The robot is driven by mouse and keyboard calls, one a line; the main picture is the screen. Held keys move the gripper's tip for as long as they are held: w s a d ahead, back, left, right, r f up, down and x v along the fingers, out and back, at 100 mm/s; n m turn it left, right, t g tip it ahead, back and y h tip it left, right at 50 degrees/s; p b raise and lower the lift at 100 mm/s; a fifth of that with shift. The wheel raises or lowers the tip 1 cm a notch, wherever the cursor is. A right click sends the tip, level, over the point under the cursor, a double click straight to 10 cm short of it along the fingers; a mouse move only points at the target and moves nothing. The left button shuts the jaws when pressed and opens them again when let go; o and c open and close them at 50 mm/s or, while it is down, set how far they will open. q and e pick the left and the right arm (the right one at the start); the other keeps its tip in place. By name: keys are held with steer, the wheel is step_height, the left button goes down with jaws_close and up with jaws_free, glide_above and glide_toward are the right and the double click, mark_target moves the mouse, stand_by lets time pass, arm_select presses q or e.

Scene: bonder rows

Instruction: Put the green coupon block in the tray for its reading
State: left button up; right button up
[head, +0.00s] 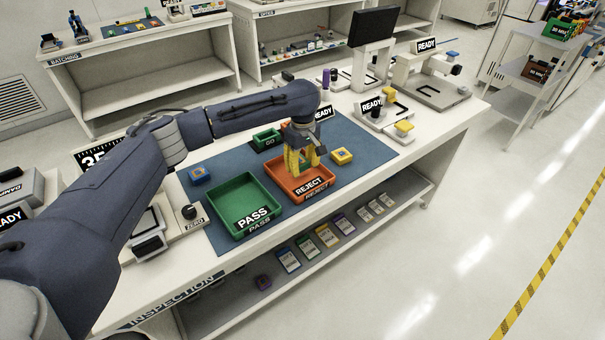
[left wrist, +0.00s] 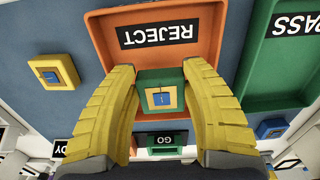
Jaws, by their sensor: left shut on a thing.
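My left gripper (head: 302,168) has its yellow fingers over the REJECT side of the mat. In the left wrist view its fingers (left wrist: 160,78) are shut on the green coupon block (left wrist: 160,76), which has a pale top with a small blue mark. The REJECT tray (head: 324,178) stands right of the green PASS tray (head: 236,193), which looks empty. My right gripper is not in view.
A blue block (head: 199,175) lies left of the PASS tray and a yellow block (head: 342,156) right of the REJECT tray. A small green GO bin (head: 266,139) stands behind. A display reading "35", partly hidden by my arm, is at the left (head: 98,156).

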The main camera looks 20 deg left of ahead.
mark_target(302, 171)
arm_select(q)
steer(key=shift+f, duration=1.9)
steer(key=shift+f, duration=0.2)
steer(key=o, duration=1.3)
steer(key=shift+r, duration=0.15)
step_height(302, 171, up, 12)
